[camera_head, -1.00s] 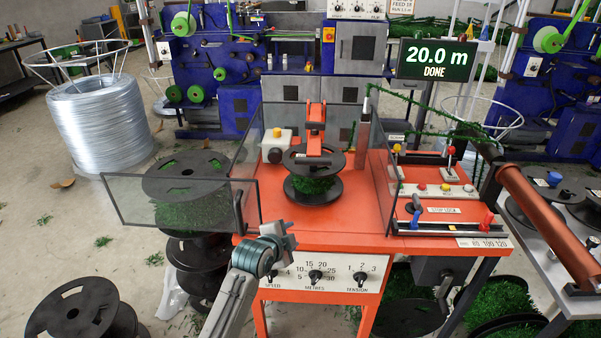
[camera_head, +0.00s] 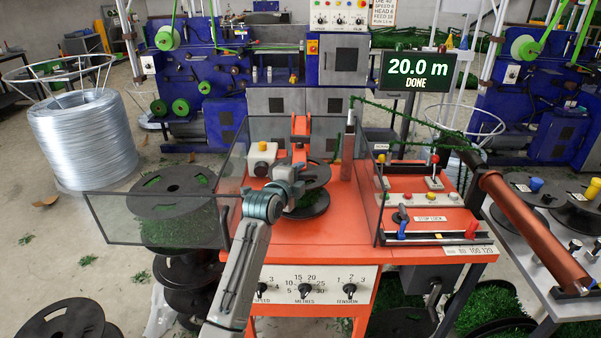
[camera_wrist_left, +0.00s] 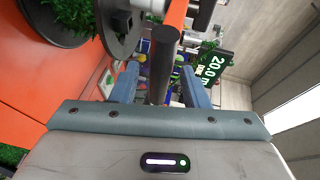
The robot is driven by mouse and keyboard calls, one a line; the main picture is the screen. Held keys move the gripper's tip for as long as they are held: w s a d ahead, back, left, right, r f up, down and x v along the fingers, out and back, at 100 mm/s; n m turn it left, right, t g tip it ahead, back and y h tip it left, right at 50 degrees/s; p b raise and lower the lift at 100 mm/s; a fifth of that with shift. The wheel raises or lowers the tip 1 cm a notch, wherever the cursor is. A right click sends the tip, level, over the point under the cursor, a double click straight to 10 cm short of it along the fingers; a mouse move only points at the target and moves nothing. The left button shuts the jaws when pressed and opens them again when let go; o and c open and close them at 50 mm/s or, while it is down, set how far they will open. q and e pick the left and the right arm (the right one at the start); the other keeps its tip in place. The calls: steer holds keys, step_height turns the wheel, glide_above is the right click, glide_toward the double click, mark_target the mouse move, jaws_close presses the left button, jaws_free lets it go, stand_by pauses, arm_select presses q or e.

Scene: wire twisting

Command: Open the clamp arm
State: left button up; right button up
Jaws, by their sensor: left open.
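The orange clamp arm (camera_head: 300,127) stands upright behind the black spool (camera_head: 316,174) inside the clear guard. In the left wrist view an orange bar (camera_wrist_left: 176,15) and a dark round handle (camera_wrist_left: 162,62) show; the handle lies between my fingers. My left gripper (camera_head: 292,168) is in front of the clamp, over the spool, and hides the clamp's lower part. In the left wrist view my left gripper (camera_wrist_left: 158,78) is open, with a blue finger on each side of the handle. Whether the fingers touch it I cannot tell. My right gripper is not in view.
Clear guard panels (camera_head: 160,219) stand around the orange bench (camera_head: 325,243), the front left one swung outward. A copper-coloured roller (camera_head: 520,220) lies at the right. A screen (camera_head: 418,72) reads 20.0 m DONE. Stacked spools (camera_head: 175,190) stand at the left.

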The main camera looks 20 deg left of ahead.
arm_select(q)
steer(key=shift+x, duration=0.8)
steer(key=shift+c, duration=0.4)
